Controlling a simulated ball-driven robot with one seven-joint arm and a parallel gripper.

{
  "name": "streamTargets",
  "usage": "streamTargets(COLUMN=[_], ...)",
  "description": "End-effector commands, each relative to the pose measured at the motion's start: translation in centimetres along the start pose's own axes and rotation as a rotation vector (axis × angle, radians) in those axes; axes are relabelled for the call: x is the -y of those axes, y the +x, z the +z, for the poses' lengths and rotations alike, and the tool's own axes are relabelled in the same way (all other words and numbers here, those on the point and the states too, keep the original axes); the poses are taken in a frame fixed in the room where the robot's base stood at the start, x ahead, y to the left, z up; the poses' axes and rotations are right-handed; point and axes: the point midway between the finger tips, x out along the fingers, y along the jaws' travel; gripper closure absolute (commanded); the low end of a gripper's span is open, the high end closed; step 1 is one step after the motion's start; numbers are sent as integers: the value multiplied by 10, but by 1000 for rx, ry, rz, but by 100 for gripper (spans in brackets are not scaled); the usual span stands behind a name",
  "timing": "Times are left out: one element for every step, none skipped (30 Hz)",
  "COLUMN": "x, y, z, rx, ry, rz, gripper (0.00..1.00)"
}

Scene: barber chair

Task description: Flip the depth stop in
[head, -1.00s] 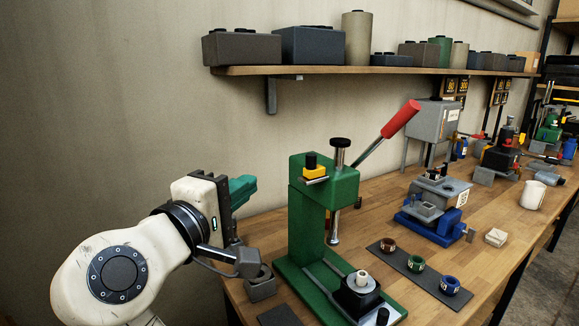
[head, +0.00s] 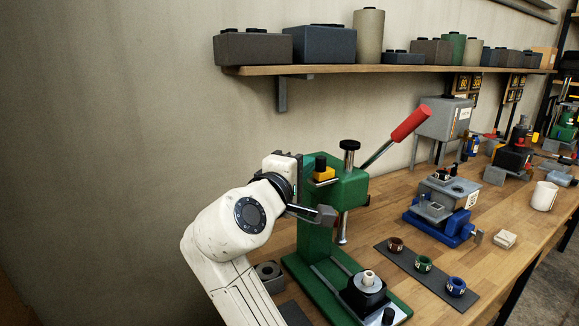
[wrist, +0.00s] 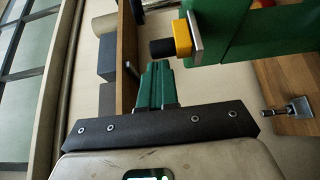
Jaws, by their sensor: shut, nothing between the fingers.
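The green press (head: 310,225) stands on the bench. Near the top of its head is a yellow block with a black knob (head: 322,173), which looks like the depth stop. In the wrist view the yellow block (wrist: 182,38) sits on a thin grey plate against the green head, its black knob pointing left. My gripper's green fingers (wrist: 155,68) are shut and empty. In that view their tips lie just below the knob, with a small gap apparent; depth is hard to judge.
The press's red-handled lever (head: 410,122) rises to the right. A wall shelf (head: 400,70) carries several boxes and cylinders. On the bench are a blue fixture (head: 440,222) and a dark strip with three coloured rings (head: 424,265).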

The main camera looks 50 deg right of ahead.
Motion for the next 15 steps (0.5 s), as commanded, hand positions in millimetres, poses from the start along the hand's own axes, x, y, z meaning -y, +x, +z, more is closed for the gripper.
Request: streamTargets(x=[0,0,0,0,0,0,0,0,0,0,0,0,0,-1,-1], y=[1,1,1,2,2,1,1,1,1,1,2,3,5,7,12], z=[1,1,2,2,2,2,2,2,2,2,2,3,4,6,9], rx=[0,0,0,0,0,0,0,0,0,0,0,1,1,2,4], ry=[-1,-1,-1,-1,-1,-1,-1,-1,-1,-1,-1,-1,-1,-2,-2], rz=[0,0,0,0,0,0,0,0,0,0,0,0,0,0,-1], gripper=[100,100,100,100,100,100,100,100,100,100,100,100,100,100,100])
